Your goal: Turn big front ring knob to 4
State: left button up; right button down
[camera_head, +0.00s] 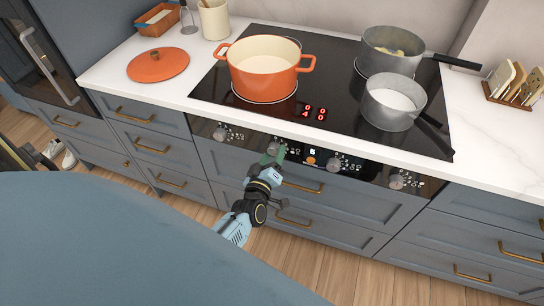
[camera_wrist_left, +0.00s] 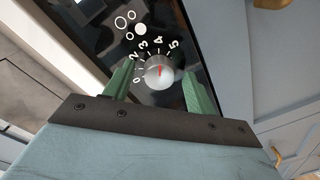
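The knob (camera_wrist_left: 158,72) shows in the left wrist view as a round silver dial with a red pointer mark. White numbers up to 5 curve around its upper side, and the mark leans up and right, toward the 4 and 5 side. Above the numbers is a symbol of several circles, one filled white. In the head view my left gripper (camera_head: 275,157) is at the second knob from the left on the front panel. Its green fingers stand open on either side of the knob, with gaps visible. My right gripper is not in view.
The black hob (camera_head: 335,70) has red digits lit (camera_head: 313,112), including a 4. An orange pot (camera_head: 262,78) and two grey saucepans (camera_head: 391,50) stand on it. Other panel knobs (camera_head: 333,164) sit to either side. Drawers with brass handles (camera_head: 303,188) lie below.

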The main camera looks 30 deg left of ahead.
pick_arm(q)
jog(key=p+v, duration=0.1)
jog(key=v, duration=1.2)
jog(key=shift+s, duration=0.2)
jog(key=s+d+f+m+g+h, duration=0.3)
jog(key=s+f+m+g, duration=0.15)
jog(key=f, duration=0.55)
jog(key=s+d+f+m+g+h, duration=0.2)
jog(key=s+d+f+m+g, duration=0.3)
jog(key=f, duration=0.6)
jog(key=s+a+f+m+g, duration=0.1)
jog(key=s+a+f+g, duration=0.1)
jog(key=s, duration=0.5)
jog(key=s+a+f+m+g, duration=0.2)
jog(key=s+a+f, duration=0.1)
jog(key=s+f, duration=0.2)
jog(key=s+a+f+m+g, duration=0.2)
jog(key=s+f, duration=0.1)
jog(key=s, duration=0.6)
jog(key=shift+s+a+f, duration=0.2)
jog(key=shift+a, duration=0.15)
